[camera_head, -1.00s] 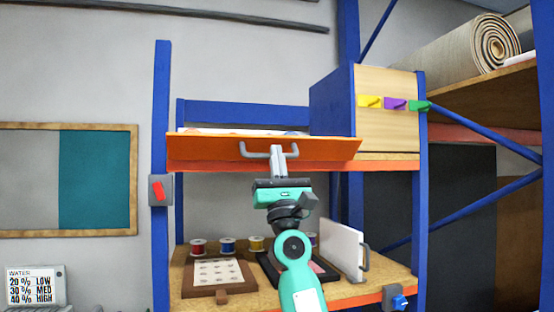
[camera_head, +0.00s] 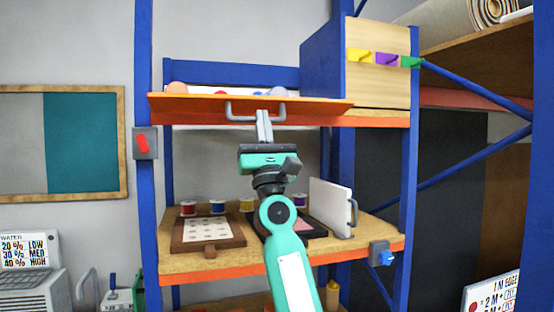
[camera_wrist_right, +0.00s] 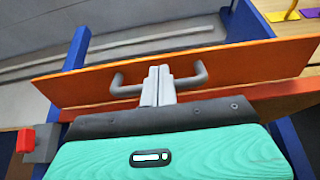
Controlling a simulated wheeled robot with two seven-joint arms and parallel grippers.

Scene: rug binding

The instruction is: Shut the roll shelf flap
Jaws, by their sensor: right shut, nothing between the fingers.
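The roll shelf flap (camera_head: 190,108) is an orange panel with a grey bar handle (camera_head: 232,115), along the front of the upper shelf. It tilts outward, and roll ends show above its upper edge. My right gripper (camera_head: 263,116) is shut and empty, with its fingertips at the middle of the handle. In the right wrist view, the fingers (camera_wrist_right: 158,72) overlap the handle (camera_wrist_right: 190,80) and hide its middle, against the flap (camera_wrist_right: 255,65). I cannot tell whether they touch it. My left gripper is not in view.
A wooden box (camera_head: 383,80) with coloured hooks stands right of the flap. Blue posts (camera_head: 144,220) frame the rack; a red switch (camera_head: 144,144) is on the left one. The lower shelf (camera_head: 190,262) holds spools, boards and an upright white panel (camera_head: 331,205).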

